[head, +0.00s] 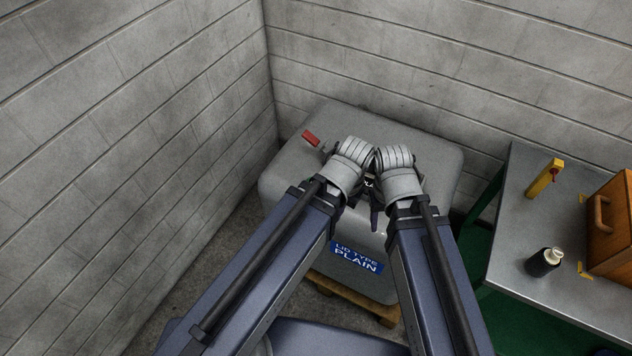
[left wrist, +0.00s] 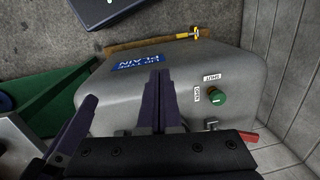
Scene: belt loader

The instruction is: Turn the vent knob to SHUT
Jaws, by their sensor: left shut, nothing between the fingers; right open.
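The green vent knob (left wrist: 218,95) is on top of the grey container (left wrist: 110,95), with a SHUT label (left wrist: 211,77) and an OPEN label (left wrist: 197,94) beside it. I cannot tell which label it points to. In the head view the knob is hidden, and the container (head: 300,185) stands in the corner. My left gripper (left wrist: 160,76) is shut and empty, left of the knob in its wrist view and apart from it. My right gripper (head: 375,207) is open in front of the container, close beside the left one.
A red handle (head: 311,138) sticks up from the container. A blue "LID TYPE PLAIN" label (head: 357,258) is on its front. At right, a table (head: 500,250) holds a dark bottle (head: 543,262), a yellow item (head: 543,179) and a wooden box (head: 612,225). Block walls close in behind and left.

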